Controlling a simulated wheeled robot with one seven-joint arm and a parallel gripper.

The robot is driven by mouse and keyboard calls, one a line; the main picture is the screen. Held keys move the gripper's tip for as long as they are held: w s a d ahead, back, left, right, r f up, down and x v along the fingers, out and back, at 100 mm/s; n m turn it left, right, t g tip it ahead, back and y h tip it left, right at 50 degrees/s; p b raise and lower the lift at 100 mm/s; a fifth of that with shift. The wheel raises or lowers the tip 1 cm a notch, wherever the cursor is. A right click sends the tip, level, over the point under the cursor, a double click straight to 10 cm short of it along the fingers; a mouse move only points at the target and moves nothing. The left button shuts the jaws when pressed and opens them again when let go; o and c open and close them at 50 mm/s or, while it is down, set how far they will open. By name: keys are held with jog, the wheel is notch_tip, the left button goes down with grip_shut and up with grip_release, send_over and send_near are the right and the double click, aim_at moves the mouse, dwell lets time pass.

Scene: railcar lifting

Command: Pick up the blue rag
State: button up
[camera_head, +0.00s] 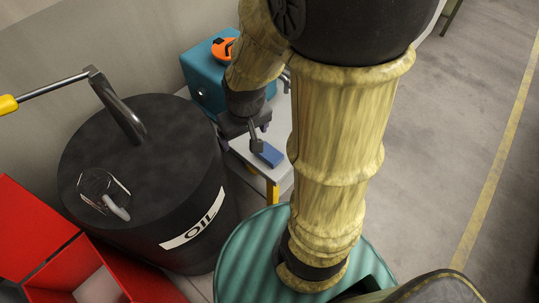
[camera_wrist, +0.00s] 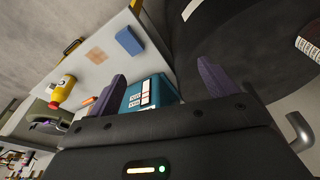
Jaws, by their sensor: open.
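The blue rag (camera_head: 267,154) is a small flat blue rectangle near the edge of a white-topped table (camera_head: 247,150) with yellow legs. In the wrist view, the blue rag (camera_wrist: 129,41) lies on the pale tabletop, beyond and to the left of my fingers. My gripper (camera_head: 251,135) is close beside the rag in the head view, partly hidden by my arm. In the wrist view, my gripper (camera_wrist: 163,75) has its two purple fingers spread apart, with nothing held between them. The rag lies outside the gap between the fingers.
A black oil drum (camera_head: 145,190) with a pump handle stands left of the table. A teal box (camera_head: 200,75) with an orange item (camera_head: 222,49) is behind. A red box (camera_head: 35,245) is at lower left. A yellow bottle (camera_wrist: 62,90) shares the tabletop.

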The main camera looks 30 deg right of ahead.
jog(key=w+d+f+n+g+b, duration=0.1)
jog(key=w+d+f+n+b, duration=0.15)
jog(key=w+d+f, duration=0.4)
jog(key=n+g+b, duration=0.1)
jog(key=b, duration=0.1)
send_over(269, 152)
notch_tip(269, 152, down, 8)
jog(key=shift+r, duration=0.15)
notch_tip(269, 152, down, 12)
jog(key=shift+f, duration=0.15)
jog(key=shift+f+p, duration=0.35)
jog(key=shift+f, duration=2.25)
